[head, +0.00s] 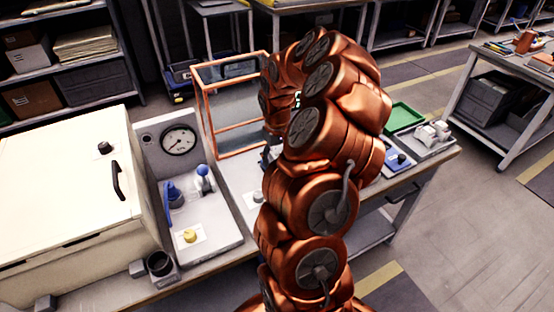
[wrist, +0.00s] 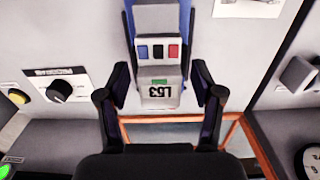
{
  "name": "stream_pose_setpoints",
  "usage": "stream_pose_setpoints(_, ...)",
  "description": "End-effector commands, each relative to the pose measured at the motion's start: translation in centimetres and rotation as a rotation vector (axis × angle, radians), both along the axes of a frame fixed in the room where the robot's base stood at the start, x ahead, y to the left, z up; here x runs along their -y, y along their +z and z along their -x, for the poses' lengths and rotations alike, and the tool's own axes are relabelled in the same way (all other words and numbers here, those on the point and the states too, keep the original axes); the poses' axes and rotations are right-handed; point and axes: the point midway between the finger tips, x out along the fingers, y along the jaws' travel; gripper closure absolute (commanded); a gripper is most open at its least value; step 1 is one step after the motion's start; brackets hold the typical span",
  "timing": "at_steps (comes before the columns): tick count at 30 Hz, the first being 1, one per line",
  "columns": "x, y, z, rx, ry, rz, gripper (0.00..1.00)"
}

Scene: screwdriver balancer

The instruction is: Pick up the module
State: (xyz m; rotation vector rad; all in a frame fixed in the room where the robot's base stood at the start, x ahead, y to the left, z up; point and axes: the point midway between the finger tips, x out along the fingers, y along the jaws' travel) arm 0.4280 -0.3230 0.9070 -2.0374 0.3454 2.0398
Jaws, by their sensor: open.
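The module (wrist: 160,95) is a grey block in the wrist view with blue, black and red patches, a small green mark and an upside-down printed label. My gripper (wrist: 160,68) is open, with one dark finger on each side of the module. A gap shows between at least the right finger and the module; I cannot tell if the left finger touches it. In the head view my copper-coloured arm hides the module, and my gripper is mostly hidden too.
An orange-framed clear case (head: 205,115) stands close behind and left of my arm. A gauge panel (head: 150,130) and a large cream box (head: 60,190) are further left. A green tray (head: 403,117) lies right of my arm. A black knob (wrist: 60,91) is left in the wrist view.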

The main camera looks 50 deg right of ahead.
Motion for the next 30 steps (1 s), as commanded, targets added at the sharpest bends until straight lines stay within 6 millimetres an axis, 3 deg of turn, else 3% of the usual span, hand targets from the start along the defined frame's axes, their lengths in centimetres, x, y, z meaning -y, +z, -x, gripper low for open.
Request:
stream_pose_setpoints(3,0.01,0.02,-0.01,0.001,0.000,0.000,0.34)
stream_pose_setpoints(22,0.00,0.05,-0.02,0.001,0.001,0.001,1.00)
stream_pose_setpoints(30,0.00,0.07,-0.02,0.001,0.001,0.001,1.00)
